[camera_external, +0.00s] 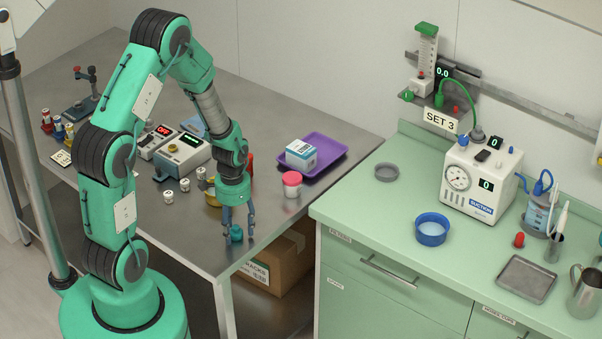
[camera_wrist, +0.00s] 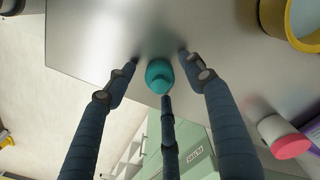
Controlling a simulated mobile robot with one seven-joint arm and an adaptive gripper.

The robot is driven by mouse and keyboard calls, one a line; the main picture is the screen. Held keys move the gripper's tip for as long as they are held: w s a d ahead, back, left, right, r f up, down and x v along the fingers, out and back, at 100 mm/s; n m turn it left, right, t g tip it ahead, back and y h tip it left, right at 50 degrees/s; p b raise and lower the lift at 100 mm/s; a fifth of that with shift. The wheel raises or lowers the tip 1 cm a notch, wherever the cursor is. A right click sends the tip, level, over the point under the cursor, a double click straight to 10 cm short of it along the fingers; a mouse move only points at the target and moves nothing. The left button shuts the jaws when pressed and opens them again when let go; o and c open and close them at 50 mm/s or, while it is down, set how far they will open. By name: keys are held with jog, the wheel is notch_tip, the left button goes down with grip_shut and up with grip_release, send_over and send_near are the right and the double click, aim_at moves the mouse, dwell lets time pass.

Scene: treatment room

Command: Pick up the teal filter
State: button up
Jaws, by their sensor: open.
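The teal filter (camera_external: 237,233) is a small rounded piece on the steel table (camera_external: 310,144), close to its front edge. In the wrist view the teal filter (camera_wrist: 159,76) lies in the middle, between the fingers of my gripper (camera_wrist: 160,82). My gripper (camera_external: 238,232) points down over it in the external view. Its three dark blue fingers are spread around the filter, with gaps visible on the left and right sides. I cannot tell whether the lower finger touches it.
A yellow-rimmed container (camera_wrist: 293,22) and a jar with a pink lid (camera_external: 292,184) stand nearby. A purple tray (camera_external: 335,144) holding a white box (camera_external: 300,155) is farther back. The table edge is close by. A green counter (camera_external: 380,215) stands to the right.

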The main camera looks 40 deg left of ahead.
aim_at(236, 226)
jog(key=c, duration=1)
jog(key=shift+r, duration=0.15)
jog(key=shift+w+r, duration=0.1)
jog(key=shift+r, duration=0.45)
notch_tip(236, 226, up, 2)
jog(key=shift+r+p, duration=0.15)
jog(key=shift+p, duration=0.35)
jog(key=s, duration=0.5)
jog(key=s+d+r+p, duration=0.1)
jog(key=s, duration=0.4)
jog(key=s+d, duration=0.1)
jog(key=s, duration=0.5)
jog(key=shift+d+r+p, duration=0.1)
jog(key=shift+r+p, duration=0.05)
jog(key=shift+p, duration=0.2)
